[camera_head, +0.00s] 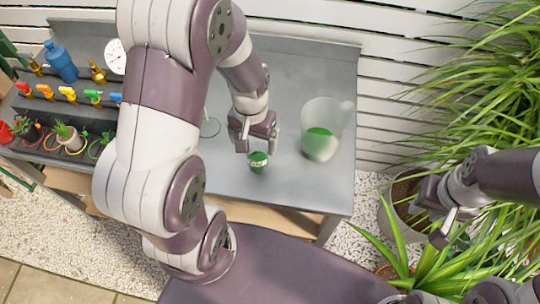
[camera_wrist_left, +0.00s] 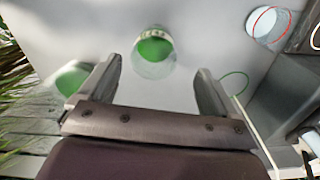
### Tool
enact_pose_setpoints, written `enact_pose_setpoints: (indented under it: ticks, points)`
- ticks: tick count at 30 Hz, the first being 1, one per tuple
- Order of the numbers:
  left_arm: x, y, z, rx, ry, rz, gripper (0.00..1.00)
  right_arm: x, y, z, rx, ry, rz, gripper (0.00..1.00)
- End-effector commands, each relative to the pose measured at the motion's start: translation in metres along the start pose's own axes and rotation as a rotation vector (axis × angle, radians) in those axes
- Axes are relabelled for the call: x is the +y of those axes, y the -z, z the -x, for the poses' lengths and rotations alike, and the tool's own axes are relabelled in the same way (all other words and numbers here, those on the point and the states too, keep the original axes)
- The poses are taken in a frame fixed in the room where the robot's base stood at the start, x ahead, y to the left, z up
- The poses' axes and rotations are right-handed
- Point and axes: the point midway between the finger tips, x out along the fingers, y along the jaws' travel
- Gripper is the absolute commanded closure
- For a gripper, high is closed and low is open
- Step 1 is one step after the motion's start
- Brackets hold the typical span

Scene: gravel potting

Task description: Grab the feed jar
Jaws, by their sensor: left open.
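The feed jar (camera_head: 258,162) is a small clear jar with green contents and a pale label, standing on the grey bench. It also shows in the left wrist view (camera_wrist_left: 153,50), ahead and between the finger lines. My left gripper (camera_head: 252,142) is open and empty just behind and above the jar in the head view. Its two fingers (camera_wrist_left: 161,75) are spread wide in the left wrist view, with the jar slightly beyond their tips. My right gripper (camera_head: 438,222) hangs at the right by the plants, apart from the bench; its jaw opening is unclear.
A clear pitcher (camera_head: 322,135) with green liquid stands on the bench right of the jar. A green ring (camera_head: 210,127) lies to the left, partly behind my left arm. Bottles, a gauge (camera_head: 115,57) and coloured valves fill the bench's left side. Bare bench surrounds the jar.

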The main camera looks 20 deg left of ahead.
Motion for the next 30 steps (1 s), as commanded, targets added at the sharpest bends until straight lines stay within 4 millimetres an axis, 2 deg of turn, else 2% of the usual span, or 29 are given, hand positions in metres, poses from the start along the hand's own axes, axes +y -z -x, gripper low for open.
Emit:
enact_pose_setpoints:
  ticks: [1, 8, 13, 16, 22, 23, 28, 29, 30]
  points:
    - [0.000, -0.001, -0.012, -0.004, 0.000, 0.000, 0.08, 0.000, 0.000, -0.001, 0.000, 0.000, 0.000, 0.65]
    - [0.003, -0.001, -0.042, -0.003, 0.000, -0.001, 0.08, 0.000, 0.000, -0.002, 0.000, 0.000, 0.000, 0.65]
    - [0.008, -0.001, -0.074, -0.002, 0.000, 0.000, 0.08, 0.000, 0.000, -0.001, 0.000, 0.000, 0.000, 0.65]
    - [0.008, 0.000, -0.083, 0.001, 0.000, 0.000, 0.08, 0.000, 0.000, -0.002, 0.000, 0.000, 0.000, 0.65]
    - [0.008, 0.000, -0.084, 0.002, 0.000, 0.000, 0.08, 0.000, 0.000, -0.002, 0.000, 0.000, 0.000, 0.65]
    - [0.008, 0.000, -0.084, 0.002, 0.000, 0.000, 0.15, 0.000, 0.000, -0.002, 0.000, 0.000, 0.000, 0.65]
    - [0.008, 0.000, -0.084, 0.002, 0.000, 0.000, 0.70, 0.000, 0.000, -0.002, 0.000, 0.000, 0.000, 0.65]
    - [0.008, 0.000, -0.084, 0.002, 0.000, 0.000, 0.74, 0.000, 0.000, -0.002, 0.000, 0.000, 0.000, 0.65]
    - [0.008, 0.000, -0.084, 0.002, 0.000, 0.000, 0.75, 0.000, 0.000, -0.002, 0.000, 0.000, 0.000, 0.65]
